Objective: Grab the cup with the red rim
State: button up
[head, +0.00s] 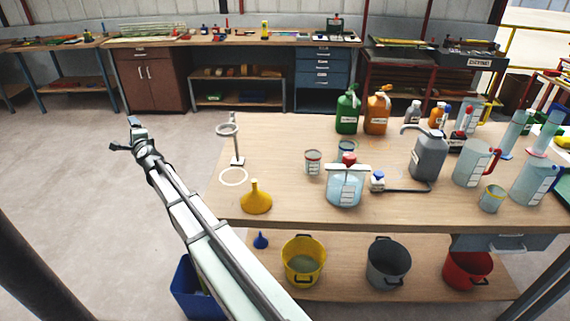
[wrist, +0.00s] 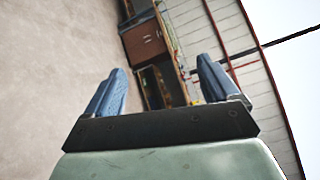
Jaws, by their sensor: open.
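The cup with the red rim (head: 313,163) is a small, pale, labelled cup standing upright on the wooden table, left of the middle, in the head view. A similar cup with a blue rim (head: 347,150) stands just behind and right of it. A cup with a yellow rim (head: 491,200) stands near the right front. My gripper (head: 122,136) is open and empty, raised over the floor to the left of the table, well apart from the cup. The wrist view shows its two blue fingers (wrist: 160,82) spread, with no cup between them.
A ring stand (head: 238,148) and a yellow funnel (head: 256,198) stand at the table's left side, between my gripper and the cup. A grey jug (head: 428,158) and several bottles fill the right.

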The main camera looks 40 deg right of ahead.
jog(key=s+d+r+n+h, duration=0.15)
jog(key=s+d+r, duration=0.45)
jog(key=d, duration=0.9)
jog(key=s+d+r+n+h, duration=0.1)
jog(key=s+d+r+n, duration=0.25)
jog(key=d+r, duration=0.85)
jog(key=s+d+r+n+h, duration=0.2)
jog(key=s+d+r, duration=0.25)
jog(key=d, duration=1.25)
jog(key=n+g+y, duration=0.2)
jog(key=g, duration=1.4)
send_over(313, 163)
jog(key=a, duration=0.2)
notch_tip(313, 163, down, 21)
jog(key=shift+h, duration=0.25)
jog(key=x, duration=0.8)
jog(key=shift+s, duration=0.1)
jog(key=shift+x, duration=2.55)
jog(key=shift+a+f, duration=0.1)
jog(key=shift+a, duration=0.1)
